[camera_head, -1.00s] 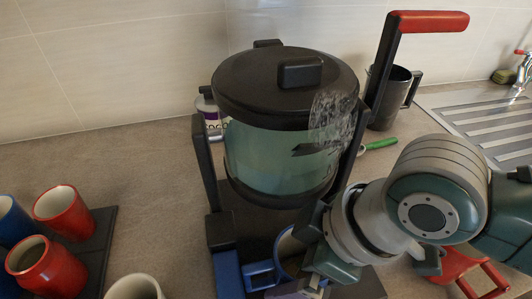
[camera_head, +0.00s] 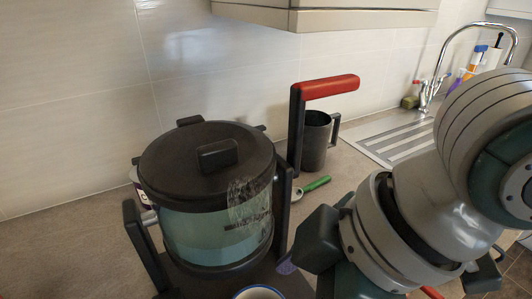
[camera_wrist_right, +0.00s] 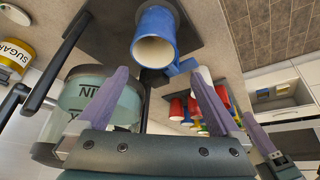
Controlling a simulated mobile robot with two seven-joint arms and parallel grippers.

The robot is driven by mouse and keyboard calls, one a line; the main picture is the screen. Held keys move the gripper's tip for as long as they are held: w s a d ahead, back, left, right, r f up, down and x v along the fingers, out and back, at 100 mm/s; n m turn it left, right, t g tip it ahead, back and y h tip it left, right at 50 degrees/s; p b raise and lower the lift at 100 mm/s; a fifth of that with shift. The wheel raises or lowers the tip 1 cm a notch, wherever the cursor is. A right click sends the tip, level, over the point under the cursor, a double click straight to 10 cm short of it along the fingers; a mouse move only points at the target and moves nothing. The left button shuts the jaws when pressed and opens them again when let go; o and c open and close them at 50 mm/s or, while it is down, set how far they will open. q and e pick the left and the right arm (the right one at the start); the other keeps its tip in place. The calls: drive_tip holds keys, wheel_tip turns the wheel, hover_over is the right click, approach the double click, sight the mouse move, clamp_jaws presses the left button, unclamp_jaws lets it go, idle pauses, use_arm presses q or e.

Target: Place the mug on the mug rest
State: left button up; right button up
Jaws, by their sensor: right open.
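A blue mug (camera_wrist_right: 157,40) with a pale inside sits on a dark plate (camera_wrist_right: 196,18) in the right wrist view; its mouth faces the camera and its handle points right. Its rim (camera_head: 259,292) shows at the bottom of the head view. I cannot tell whether this plate is the mug rest. My right gripper (camera_wrist_right: 158,76) is open and empty, its purple fingers apart and clear of the mug. What seems to be my left gripper (camera_wrist_right: 265,147) shows partly at the lower right of the wrist view; its jaws are unclear.
The coffee machine (camera_head: 205,160), with a black lid and a red-handled lever (camera_head: 328,88), stands beside my right arm. A dark mug (camera_head: 314,143) stands behind it. The draining board (camera_head: 385,140) lies right. Several coloured mugs (camera_wrist_right: 178,108) show in the wrist view.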

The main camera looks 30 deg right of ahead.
drive_tip(key=s+d+f+m+h, duration=0.1)
drive_tip(key=s+d+m+h, duration=0.2)
drive_tip(key=s+d+m, duration=0.4)
drive_tip(key=shift+s+d+m+h, duration=0.4)
drive_tip(key=shift+s+m, duration=0.1)
drive_tip(key=shift+f, duration=0.15)
idle(0.3)
